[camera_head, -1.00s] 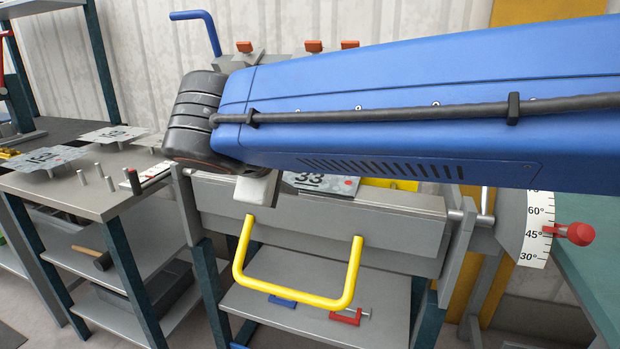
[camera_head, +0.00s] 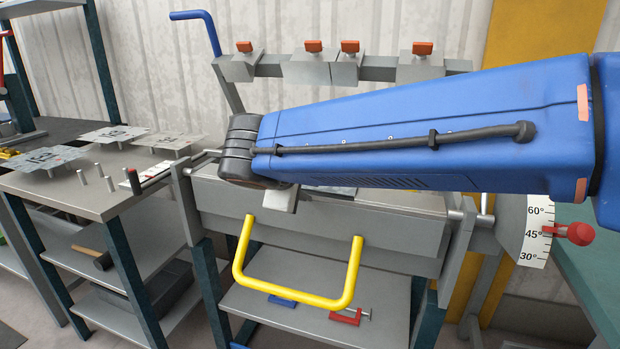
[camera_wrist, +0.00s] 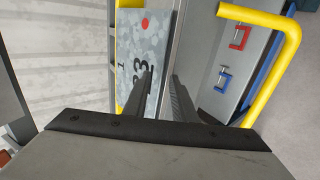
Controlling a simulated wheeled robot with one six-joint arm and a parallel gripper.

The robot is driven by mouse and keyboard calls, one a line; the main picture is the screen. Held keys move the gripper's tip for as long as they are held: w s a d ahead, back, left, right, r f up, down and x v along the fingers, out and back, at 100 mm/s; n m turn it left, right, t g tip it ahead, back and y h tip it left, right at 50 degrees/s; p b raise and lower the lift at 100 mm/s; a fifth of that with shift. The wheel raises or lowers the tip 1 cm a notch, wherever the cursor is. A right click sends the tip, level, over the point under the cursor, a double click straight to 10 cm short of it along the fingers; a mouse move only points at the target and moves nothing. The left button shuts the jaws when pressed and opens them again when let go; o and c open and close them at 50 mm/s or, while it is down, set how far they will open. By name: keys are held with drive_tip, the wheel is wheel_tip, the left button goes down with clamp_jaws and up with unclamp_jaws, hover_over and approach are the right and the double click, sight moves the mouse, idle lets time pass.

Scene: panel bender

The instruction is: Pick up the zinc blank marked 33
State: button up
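The zinc blank marked 33 (camera_wrist: 135,62) is a mottled grey plate with black digits and a red dot, lying on the panel bender in the wrist view. In the head view only a sliver of it (camera_head: 342,190) shows below my arm. My gripper (camera_wrist: 160,74) is open in the wrist view. One dark finger overlaps the blank, and the other is past its long edge, over the bender's grey front. Whether the fingers reach the blank's height I cannot tell. In the head view only the pale gripper body (camera_head: 280,199) shows; the fingers are hidden.
The bender's yellow handle (camera_head: 298,294) sticks out in front. Orange-topped clamps (camera_head: 350,60) line the beam behind. Other marked plates (camera_head: 46,158) stand on posts on the left table (camera_head: 90,200). A red-knobbed angle scale (camera_head: 537,230) is at right.

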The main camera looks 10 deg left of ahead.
drive_tip(key=shift+c, duration=0.7)
clamp_jaws()
drive_tip(key=shift+r, duration=0.15)
